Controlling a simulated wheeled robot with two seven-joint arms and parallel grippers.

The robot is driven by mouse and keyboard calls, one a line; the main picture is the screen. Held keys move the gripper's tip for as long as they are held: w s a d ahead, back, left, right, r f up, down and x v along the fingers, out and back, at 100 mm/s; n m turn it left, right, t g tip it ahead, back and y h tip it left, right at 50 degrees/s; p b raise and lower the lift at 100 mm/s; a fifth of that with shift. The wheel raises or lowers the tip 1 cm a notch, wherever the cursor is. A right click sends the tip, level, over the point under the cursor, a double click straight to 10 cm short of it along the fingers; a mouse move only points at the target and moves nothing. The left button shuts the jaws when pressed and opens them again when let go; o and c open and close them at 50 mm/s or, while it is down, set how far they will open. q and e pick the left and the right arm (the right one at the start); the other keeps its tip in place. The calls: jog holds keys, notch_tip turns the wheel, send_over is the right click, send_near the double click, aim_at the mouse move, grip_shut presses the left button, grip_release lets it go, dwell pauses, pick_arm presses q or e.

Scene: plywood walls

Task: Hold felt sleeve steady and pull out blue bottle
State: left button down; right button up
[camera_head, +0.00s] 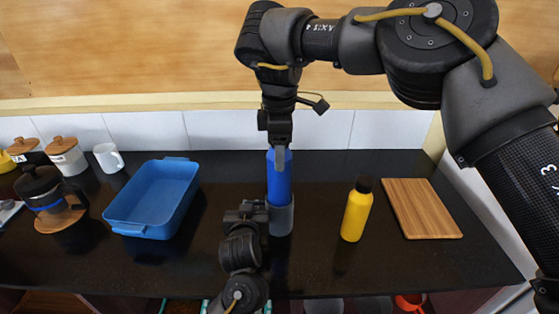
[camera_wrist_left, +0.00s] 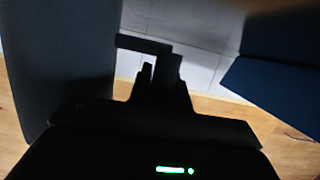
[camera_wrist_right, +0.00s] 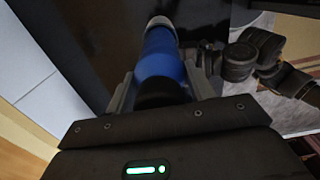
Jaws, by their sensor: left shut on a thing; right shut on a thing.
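The blue bottle (camera_head: 279,182) stands upright with its lower part inside the grey felt sleeve (camera_head: 281,222) on the dark counter. My right gripper (camera_head: 281,154) comes down from above and is shut on the upper part of the bottle. In the right wrist view the blue bottle (camera_wrist_right: 160,55) and its black cap lie between the fingers. My left gripper (camera_head: 262,212) is beside the sleeve, shut on it from the left. The left wrist view is dark, and the grip on the sleeve cannot be made out there.
A blue tray (camera_head: 118,224) lies to the left. A coffee press (camera_head: 47,204), lidded jars and a white mug (camera_head: 108,157) are at the far left. The counter between sleeve and yellow bottle is clear.

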jog(key=shift+r, duration=1.35)
pick_arm(q)
jog(key=c, duration=1.2)
grip_release()
jog(key=shift+v, duration=3.7)
jog(key=shift+s, duration=0.1)
pick_arm(e)
jog(key=shift+f, duration=0.1)
